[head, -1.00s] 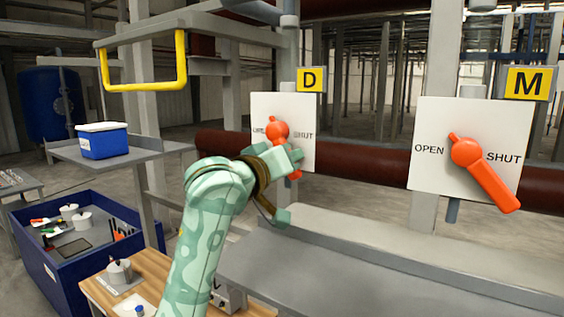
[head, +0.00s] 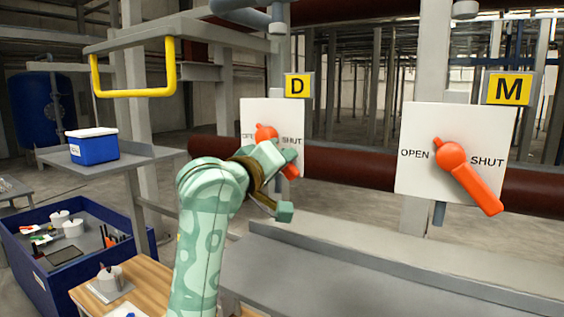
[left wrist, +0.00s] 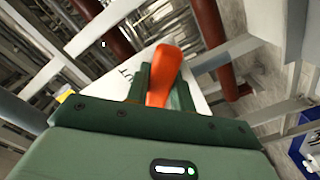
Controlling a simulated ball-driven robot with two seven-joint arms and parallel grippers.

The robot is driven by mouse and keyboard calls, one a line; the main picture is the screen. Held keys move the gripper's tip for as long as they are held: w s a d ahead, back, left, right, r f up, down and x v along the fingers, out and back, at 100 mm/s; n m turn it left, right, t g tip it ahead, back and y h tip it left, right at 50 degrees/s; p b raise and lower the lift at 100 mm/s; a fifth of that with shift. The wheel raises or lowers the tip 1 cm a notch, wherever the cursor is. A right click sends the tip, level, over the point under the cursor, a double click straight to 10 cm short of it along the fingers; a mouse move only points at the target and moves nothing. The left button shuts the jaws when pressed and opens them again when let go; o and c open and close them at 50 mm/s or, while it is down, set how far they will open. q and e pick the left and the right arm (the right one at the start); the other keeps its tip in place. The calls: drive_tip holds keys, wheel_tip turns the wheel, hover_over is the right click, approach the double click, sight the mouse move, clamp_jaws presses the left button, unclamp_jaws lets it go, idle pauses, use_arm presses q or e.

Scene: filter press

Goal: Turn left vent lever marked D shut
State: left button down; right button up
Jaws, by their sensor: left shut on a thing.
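The orange vent lever (head: 265,132) sits on a white plate (head: 258,110) under the yellow D sign (head: 297,86). The plate reads OPEN at left and SHUT at right. The lever's handle slants down and to the right, toward the SHUT side, partly hidden by my left gripper (head: 287,160). In the left wrist view the orange lever (left wrist: 163,78) lies between the green fingers of my left gripper (left wrist: 160,85), which is shut on it. My right gripper is in neither view.
A second orange lever (head: 468,178) on a plate under the M sign (head: 508,89) points down right toward SHUT. A grey ledge (head: 320,280) runs below the plates. A yellow bar handle (head: 135,93), blue cooler (head: 93,146) and blue bin (head: 30,275) stand at left.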

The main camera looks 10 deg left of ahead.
use_arm(q)
drive_tip(key=c, duration=1.2)
unclamp_jaws()
drive_tip(key=shift+s+a, duration=0.1)
drive_tip(key=shift+s, duration=0.2)
drive_tip(key=v, duration=1.5)
drive_tip(key=shift+s+a+b, duration=0.2)
drive_tip(key=shift+s+b, duration=0.15)
drive_tip(key=shift+b, duration=0.1)
